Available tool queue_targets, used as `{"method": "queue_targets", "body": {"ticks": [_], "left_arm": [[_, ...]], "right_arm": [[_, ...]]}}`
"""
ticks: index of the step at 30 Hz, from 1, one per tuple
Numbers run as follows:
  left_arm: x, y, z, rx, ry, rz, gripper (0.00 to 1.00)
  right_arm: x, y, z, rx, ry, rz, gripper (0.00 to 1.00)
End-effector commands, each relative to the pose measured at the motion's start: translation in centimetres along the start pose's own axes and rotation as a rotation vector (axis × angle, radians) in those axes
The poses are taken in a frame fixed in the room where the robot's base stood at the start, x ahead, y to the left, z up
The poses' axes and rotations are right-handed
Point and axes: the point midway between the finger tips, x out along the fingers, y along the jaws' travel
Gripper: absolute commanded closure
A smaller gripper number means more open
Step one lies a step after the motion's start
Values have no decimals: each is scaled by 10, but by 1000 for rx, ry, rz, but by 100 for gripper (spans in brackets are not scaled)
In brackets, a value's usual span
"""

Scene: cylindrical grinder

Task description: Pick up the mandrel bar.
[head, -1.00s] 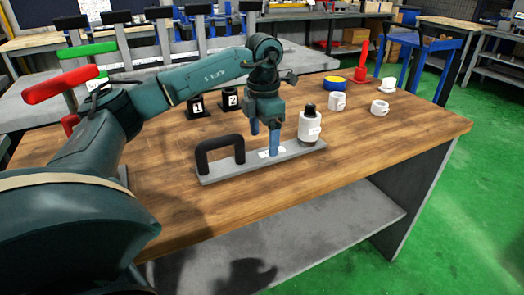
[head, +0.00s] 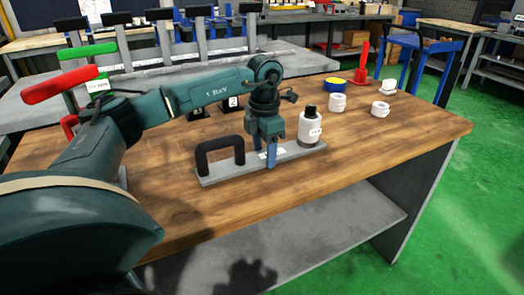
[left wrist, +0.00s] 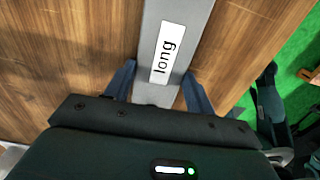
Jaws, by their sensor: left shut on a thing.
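The mandrel bar (head: 225,175) appears to be the long, flat grey bar lying on the wooden table. A black arched handle (head: 220,155) stands at its left end, and a white cylinder with a black top (head: 310,128) stands at its right end. A white label reads "long" in the left wrist view, where the bar (left wrist: 187,20) runs between the fingers. My left gripper (head: 265,157) points down at the bar's middle, shut on it, with one blue finger along each long side. It also shows in the left wrist view (left wrist: 158,82). My right gripper is not in view.
White cups (head: 337,103), a yellow-and-blue round thing (head: 335,83) and a red stand (head: 362,68) are at the table's far right. A block marked 2 (head: 233,102) is behind my arm. The table front (head: 380,150) is clear.

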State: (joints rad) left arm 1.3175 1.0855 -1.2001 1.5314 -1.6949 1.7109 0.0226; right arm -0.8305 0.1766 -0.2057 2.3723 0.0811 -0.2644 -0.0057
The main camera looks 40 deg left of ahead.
Motion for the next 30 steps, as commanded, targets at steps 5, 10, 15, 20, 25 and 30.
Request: {"method": "queue_targets", "body": {"ticks": [5,10,15,20,25,30], "left_arm": [[0,0,0,0,0,0,71],[0,0,0,0,0,0,85],[-3,0,1,0,-8,1,93],[-4,0,1,0,-8,1,93],[-18,0,2,0,-11,2,93],[-48,0,2,-1,-12,1,93]], "right_arm": [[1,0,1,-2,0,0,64],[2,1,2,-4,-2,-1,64],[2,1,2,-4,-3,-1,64],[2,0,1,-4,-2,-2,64],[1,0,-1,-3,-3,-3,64],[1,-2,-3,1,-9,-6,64]]}}
